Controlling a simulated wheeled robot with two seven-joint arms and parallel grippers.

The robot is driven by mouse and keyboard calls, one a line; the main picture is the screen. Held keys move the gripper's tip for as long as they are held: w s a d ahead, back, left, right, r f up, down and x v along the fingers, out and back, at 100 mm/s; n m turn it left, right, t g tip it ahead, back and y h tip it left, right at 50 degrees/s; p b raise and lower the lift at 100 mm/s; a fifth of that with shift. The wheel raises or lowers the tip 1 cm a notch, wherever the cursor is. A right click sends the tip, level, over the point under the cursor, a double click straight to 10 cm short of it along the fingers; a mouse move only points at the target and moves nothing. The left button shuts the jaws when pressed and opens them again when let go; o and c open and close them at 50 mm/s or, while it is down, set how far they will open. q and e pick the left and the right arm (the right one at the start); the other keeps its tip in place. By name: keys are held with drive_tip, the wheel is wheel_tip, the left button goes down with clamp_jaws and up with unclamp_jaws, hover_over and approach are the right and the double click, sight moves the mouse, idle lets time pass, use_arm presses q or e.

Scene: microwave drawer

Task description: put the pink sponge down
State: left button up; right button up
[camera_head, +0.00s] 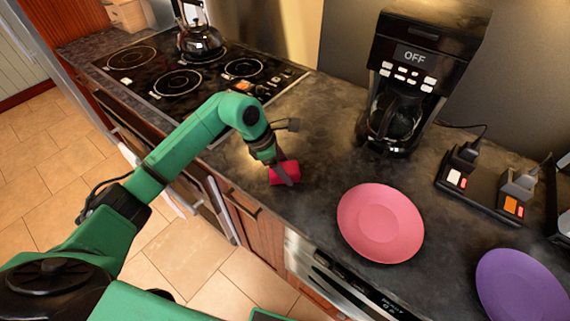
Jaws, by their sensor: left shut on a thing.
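The pink sponge (287,172) is a small deep-pink block at the front part of the dark countertop, between the stove and the pink plate. My left gripper (284,172) is shut on it, with a finger lying across its side. The sponge is at or just above the counter; I cannot tell whether it touches. My right gripper is not in view.
A pink plate (380,223) lies right of the sponge, and a purple plate (522,287) farther right. A black coffee maker (415,70) stands behind. A stovetop (190,75) with a kettle (200,42) is at the back left. Bare counter (320,135) lies behind the sponge.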

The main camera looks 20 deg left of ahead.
use_arm(q)
drive_tip(key=shift+f, duration=0.2)
drive_tip(key=o, duration=1.2)
drive_tip(key=shift+r, duration=0.1)
drive_tip(key=shift+r, duration=0.2)
drive_tip(key=b+v, duration=0.3)
drive_tip(key=v, duration=0.8)
drive_tip(key=shift+r, duration=0.35)
drive_tip(key=shift+s+a, duration=0.1)
drive_tip(key=shift+a, duration=0.05)
